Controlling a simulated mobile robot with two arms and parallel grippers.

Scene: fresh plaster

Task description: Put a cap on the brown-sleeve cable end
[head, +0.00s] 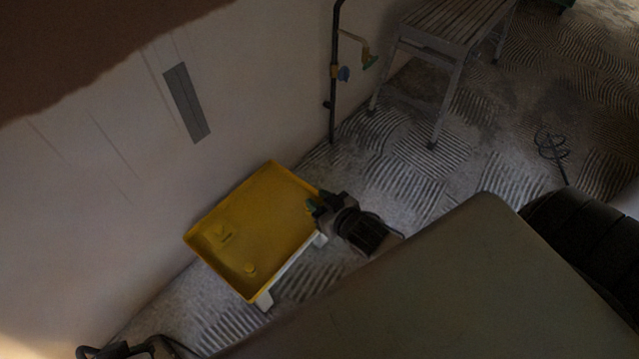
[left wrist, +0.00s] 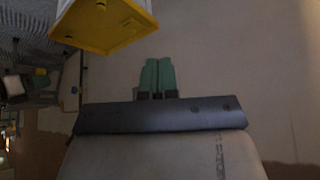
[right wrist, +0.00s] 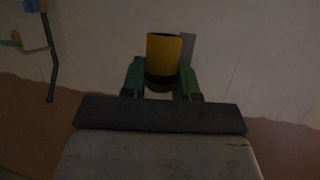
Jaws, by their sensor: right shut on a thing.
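My right gripper (head: 315,203) is at the right edge of the yellow tray. In the right wrist view its green fingers (right wrist: 161,80) are shut on a yellow cylindrical cap (right wrist: 163,50) with a dark lower band. I cannot make out this cap in the head view. A dark upright cable (head: 333,110) stands by the wall, with a small blue end (head: 343,74) beside an orange-brown piece and a branch with a green end (head: 371,62). Which one has the brown sleeve is unclear. My left gripper (left wrist: 157,77) is shut and empty in the left wrist view.
The yellow tray (head: 283,178) stands on white legs against the wall and holds small yellow pieces (head: 250,267). A grey slatted bench (head: 445,22) stands at the upper right. A grey strip (head: 187,102) is on the wall. Ridged floor is clear between tray and bench.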

